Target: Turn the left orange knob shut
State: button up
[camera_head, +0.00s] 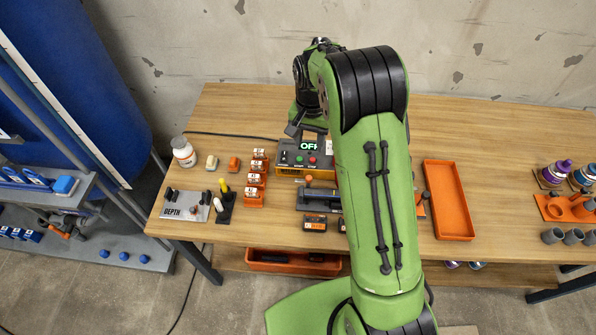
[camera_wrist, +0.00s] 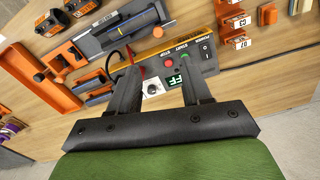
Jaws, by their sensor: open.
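A small orange knob (camera_head: 309,180) stands at the left end of a dark grey fixture (camera_head: 322,201) on the table. The right part of the fixture is hidden behind my arm in the head view. In the wrist view the grey fixture (camera_wrist: 118,38) lies beyond the fingertips, with a small orange piece (camera_wrist: 158,32) at its right end; I cannot tell if this is the same knob. My gripper (camera_wrist: 158,70) is open and empty, its fingers over the control box (camera_wrist: 180,58), apart from the fixture. In the head view the gripper is mostly hidden near the box's back edge.
The control box (camera_head: 304,157) shows a green display, partly covered. Orange numbered blocks (camera_head: 255,181) stand left of it. An empty orange tray (camera_head: 447,200) lies right of my arm. A grey DEPTH plate (camera_head: 185,205) and a white bottle (camera_head: 183,152) are at the left.

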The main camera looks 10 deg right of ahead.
aim_at(309, 177)
notch_tip(309, 177, down, 15)
jog(key=shift+s+d+f+b, duration=0.15)
jog(key=shift+b, duration=0.45)
grip_shut()
